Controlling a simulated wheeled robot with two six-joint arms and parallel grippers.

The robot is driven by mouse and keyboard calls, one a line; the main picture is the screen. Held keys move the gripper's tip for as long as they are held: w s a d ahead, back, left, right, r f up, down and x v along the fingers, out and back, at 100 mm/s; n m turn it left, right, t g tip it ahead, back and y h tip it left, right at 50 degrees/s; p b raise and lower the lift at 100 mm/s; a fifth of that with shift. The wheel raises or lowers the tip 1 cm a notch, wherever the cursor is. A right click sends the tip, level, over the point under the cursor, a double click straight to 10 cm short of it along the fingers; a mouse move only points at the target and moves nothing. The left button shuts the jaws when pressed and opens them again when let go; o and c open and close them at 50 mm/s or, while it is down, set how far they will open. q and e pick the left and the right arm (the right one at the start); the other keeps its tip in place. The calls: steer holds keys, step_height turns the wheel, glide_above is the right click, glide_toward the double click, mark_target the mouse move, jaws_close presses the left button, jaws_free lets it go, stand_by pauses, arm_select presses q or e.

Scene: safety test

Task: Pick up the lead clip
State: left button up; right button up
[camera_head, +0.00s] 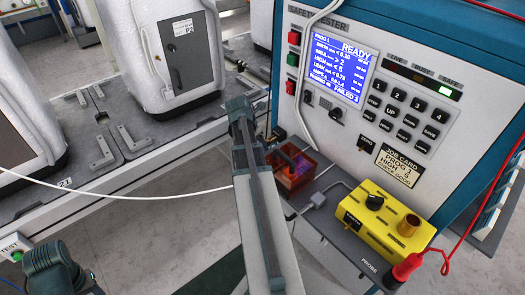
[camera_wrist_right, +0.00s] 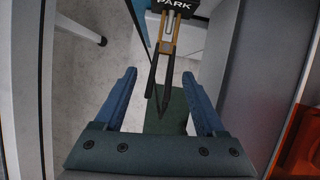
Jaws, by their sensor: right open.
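In the right wrist view, a clip (camera_wrist_right: 167,82) with two long dark jaws and brass-coloured upper parts hangs below a black holder marked PARK (camera_wrist_right: 174,4). I take it for the lead clip. My right gripper (camera_wrist_right: 158,78) is open, with one blue finger on each side of the clip's dark jaws. I see no clear contact between fingers and clip. In the head view my right arm reaches up the middle, and its gripper and the clip cannot be made out there. Part of my left arm shows at the bottom left, without a visible gripper.
The safety tester (camera_head: 420,85) reads READY at the right. Beside my right arm is an orange box (camera_head: 291,180), with a yellow unit (camera_head: 390,222) and a red probe (camera_head: 408,266) to its right. A white cable crosses at left. Wrapped appliances (camera_head: 165,55) stand on the conveyor.

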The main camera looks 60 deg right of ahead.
steer(key=shift+f, duration=0.1)
jaws_close()
stand_by(0.3)
step_height(320, 180, up, 10)
steer(key=p, duration=1)
steer(key=a, duration=0.2)
steer(key=w+a, duration=0.1)
steer(key=a, duration=0.1)
steer(key=shift+a, duration=0.15)
